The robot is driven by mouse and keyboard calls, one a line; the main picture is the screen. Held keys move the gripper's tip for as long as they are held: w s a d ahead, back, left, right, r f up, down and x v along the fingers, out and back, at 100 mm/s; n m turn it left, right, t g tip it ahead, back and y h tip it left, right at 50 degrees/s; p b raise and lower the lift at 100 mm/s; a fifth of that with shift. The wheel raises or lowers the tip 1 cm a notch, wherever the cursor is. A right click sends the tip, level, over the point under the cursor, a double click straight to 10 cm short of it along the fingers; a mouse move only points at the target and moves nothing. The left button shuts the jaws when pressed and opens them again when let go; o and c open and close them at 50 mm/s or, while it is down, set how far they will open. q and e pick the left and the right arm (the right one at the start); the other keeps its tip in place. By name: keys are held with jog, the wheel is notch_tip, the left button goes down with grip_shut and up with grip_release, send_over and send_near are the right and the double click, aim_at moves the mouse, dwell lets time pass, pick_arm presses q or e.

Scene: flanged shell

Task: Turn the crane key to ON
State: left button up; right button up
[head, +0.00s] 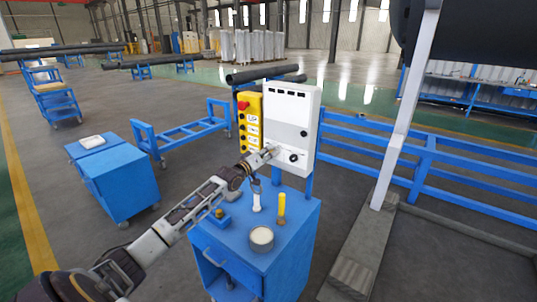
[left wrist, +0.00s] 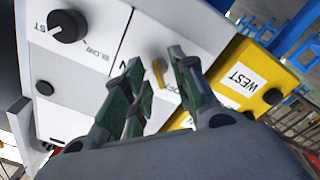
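The crane key (left wrist: 158,72), a small brass-coloured piece with a grey round part, sits on the white control box (left wrist: 98,22). Letters of the ON and OFF labels show on either side of it, partly hidden by the fingers. My left gripper (left wrist: 156,62) is open, with one finger on each side of the key and visible gaps between. Whether the fingertips reach around it in depth I cannot tell. In the head view my left gripper (head: 270,151) is at the lower left of the control box (head: 306,112), hiding the key. My right gripper is not in view.
A black speed knob (left wrist: 68,26) is on the same panel. A yellow pendant (head: 249,122) with a red button hangs left of the box. Below, a blue cabinet (head: 285,262) carries a round tin (head: 261,239) and bottles. A white post (head: 405,110) stands right.

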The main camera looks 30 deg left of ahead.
pick_arm(q)
jog(key=shift+w, duration=0.25)
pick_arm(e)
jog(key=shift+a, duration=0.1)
pick_arm(q)
grip_shut()
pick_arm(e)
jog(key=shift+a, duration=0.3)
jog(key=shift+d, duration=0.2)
